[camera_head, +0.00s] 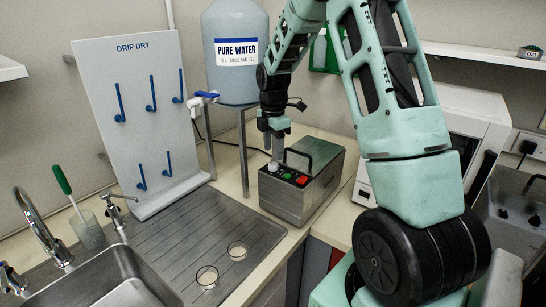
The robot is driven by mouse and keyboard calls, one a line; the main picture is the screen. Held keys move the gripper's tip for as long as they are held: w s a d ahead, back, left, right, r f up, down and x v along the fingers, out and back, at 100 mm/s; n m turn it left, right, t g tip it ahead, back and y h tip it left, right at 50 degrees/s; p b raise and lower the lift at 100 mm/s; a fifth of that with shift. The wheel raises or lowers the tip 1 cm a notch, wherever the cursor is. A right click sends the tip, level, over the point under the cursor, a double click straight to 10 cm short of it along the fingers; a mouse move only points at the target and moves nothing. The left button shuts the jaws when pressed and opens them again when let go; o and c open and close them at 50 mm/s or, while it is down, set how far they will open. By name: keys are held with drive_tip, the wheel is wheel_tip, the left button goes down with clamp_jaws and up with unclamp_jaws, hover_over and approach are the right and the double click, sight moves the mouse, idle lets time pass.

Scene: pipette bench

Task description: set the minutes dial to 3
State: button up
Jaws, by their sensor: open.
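A grey steel box (312,195) with a black top handle stands on the counter, right of the draining board. Its front top panel has a pale round knob (272,167) at the left, with small green and red buttons (302,180) to the right. The knob looks like the dial; its markings are too small to read. My gripper (275,153) points down just above the pale knob, with its fingers open. I cannot tell whether the fingers are around the knob or still clear of it.
A large water container (236,80) stands on a metal stand behind the box. A white drip-dry board (135,115) with blue pegs is at the left. The sink (110,280) and draining board (185,255), holding two glass dishes, lie in front. A white machine (455,125) stands at the right.

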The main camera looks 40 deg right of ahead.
sight(273, 164)
drive_tip(key=shift+f+p, duration=0.45)
drive_tip(key=shift+f, duration=2)
drive_tip(key=c, duration=1)
